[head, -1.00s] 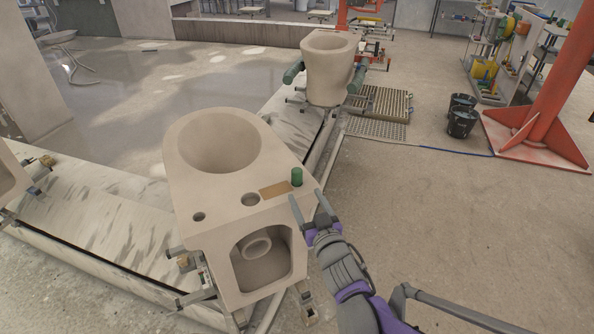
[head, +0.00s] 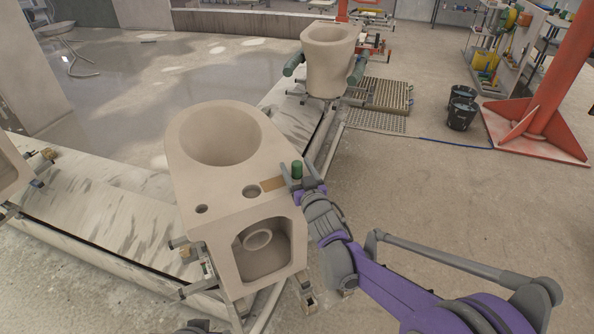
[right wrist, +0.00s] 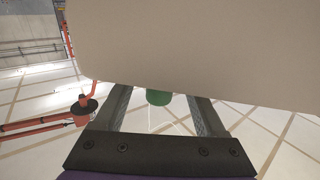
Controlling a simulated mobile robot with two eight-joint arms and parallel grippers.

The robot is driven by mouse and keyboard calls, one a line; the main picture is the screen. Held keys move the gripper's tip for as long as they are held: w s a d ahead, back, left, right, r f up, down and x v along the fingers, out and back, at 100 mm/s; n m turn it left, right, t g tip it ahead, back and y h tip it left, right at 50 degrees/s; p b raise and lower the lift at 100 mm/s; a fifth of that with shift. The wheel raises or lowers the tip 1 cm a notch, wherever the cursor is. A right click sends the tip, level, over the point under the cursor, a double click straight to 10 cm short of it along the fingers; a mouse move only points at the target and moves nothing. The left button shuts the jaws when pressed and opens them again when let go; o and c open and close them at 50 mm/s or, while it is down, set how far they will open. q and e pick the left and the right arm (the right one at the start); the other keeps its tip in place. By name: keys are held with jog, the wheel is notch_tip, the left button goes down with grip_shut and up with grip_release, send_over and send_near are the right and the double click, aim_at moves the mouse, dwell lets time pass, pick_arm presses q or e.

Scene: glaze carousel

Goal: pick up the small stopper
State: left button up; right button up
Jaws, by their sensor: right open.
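The small stopper (head: 297,169) is a green cylinder standing upright on the top deck of the beige toilet body (head: 222,190), at its right corner beside a brown patch. My right gripper (head: 299,177) is open at that corner, with one finger on each side of the stopper. In the right wrist view, the stopper (right wrist: 158,97) shows between the two open fingers, partly hidden by the pale toilet body (right wrist: 200,45). I cannot tell whether a finger touches it. My left gripper is not seen; a dark grey part of mine shows at the bottom edge of the head view.
The toilet body rests on a carousel track (head: 100,215). A second toilet body (head: 328,62) stands behind it. Black buckets (head: 461,112) and a red column (head: 545,100) are at the right. The floor between is mostly clear.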

grip_shut()
dwell(0.3)
